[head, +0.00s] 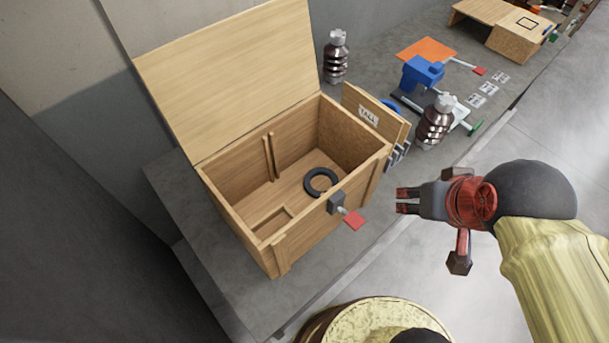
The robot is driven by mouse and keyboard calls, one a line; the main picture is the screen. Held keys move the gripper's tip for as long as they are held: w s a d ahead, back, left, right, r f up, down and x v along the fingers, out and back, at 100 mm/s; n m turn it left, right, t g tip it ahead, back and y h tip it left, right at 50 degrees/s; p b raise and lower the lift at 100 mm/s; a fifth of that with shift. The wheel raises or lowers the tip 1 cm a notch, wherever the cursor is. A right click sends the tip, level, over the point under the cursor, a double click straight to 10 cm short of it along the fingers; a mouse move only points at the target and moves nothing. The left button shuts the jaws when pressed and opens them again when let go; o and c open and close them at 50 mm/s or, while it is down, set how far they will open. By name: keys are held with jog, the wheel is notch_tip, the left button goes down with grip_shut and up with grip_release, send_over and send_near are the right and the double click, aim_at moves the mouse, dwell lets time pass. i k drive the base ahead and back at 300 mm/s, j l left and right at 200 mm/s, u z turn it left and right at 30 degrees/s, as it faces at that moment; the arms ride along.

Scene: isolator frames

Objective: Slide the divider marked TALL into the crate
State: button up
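The divider marked TALL (368,117) is a light wooden board with a white label. It stands tilted beside the right side of the crate, outside it. The crate (237,219) is an open wooden box with its lid (225,75) raised at the back. Inside, upright wooden strips (270,158) sit on the back wall, and a black ring (320,182) lies toward the right of the floor. My gripper (398,201) is to the right of the crate, in front of the divider and apart from both. It holds nothing visible; its finger gap is unclear.
A dark ribbed insulator (435,121) stands right of the divider, and another (335,57) behind the crate. A blue device (422,73) and an orange sheet (427,50) lie farther back. A red-tipped handle (354,220) sticks out from the crate's front.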

aim_at(280, 188)
jog(key=i+l, duration=0.35)
jog(key=i+l+u, duration=0.1)
jog(key=i+l, duration=0.25)
jog(key=l, duration=0.2)
jog(key=i+l, duration=0.3)
jog(key=l, duration=0.15)
jog(key=i+l, duration=0.3)
jog(key=l, duration=0.2)
jog(key=i+j+u, duration=0.05)
